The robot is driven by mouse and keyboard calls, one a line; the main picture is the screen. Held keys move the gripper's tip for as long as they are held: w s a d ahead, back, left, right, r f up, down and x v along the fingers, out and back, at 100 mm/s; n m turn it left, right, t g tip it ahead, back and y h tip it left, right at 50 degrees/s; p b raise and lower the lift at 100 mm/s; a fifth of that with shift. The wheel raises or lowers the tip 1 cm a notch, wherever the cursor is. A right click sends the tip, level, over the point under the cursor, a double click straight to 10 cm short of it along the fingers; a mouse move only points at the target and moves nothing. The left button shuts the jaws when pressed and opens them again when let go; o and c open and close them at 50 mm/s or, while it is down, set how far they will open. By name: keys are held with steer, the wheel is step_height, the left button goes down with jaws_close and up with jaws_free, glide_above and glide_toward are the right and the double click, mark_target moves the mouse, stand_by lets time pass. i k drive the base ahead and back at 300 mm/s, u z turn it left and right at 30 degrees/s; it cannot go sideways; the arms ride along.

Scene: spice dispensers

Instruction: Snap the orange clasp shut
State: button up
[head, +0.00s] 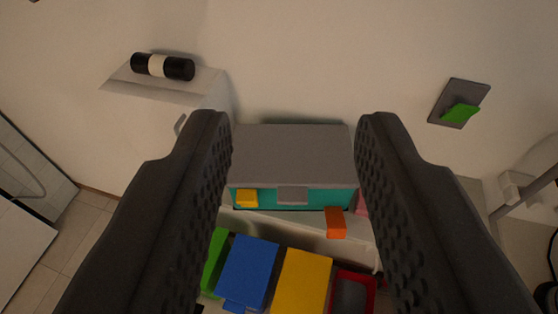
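The orange clasp (336,223) is on the right of the front of a teal box (318,195) with a grey lid (290,150). It sticks out and hangs lower than the yellow clasp (246,197) on the left of the same front. A grey tab (292,195) sits between the two clasps at the lid's edge. My gripper (292,125) is open and empty. Its two dark, textured fingers frame the box from left and right in the picture. The orange clasp lies between them in the picture, and neither finger appears to touch it.
Below the box are a green piece (214,262), a blue lid (248,270), a yellow lid (302,282) and a red container (352,292). A black-and-white cylinder (162,67) lies on a ledge (150,90) at upper left. A grey wall plate with a green lever (460,113) is at right.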

mark_target(337, 228)
steer(key=u, duration=0.3)
steer(key=k, duration=1.45)
steer(key=z, duration=0.75)
steer(key=i, duration=1)
steer(key=u, duration=0.05)
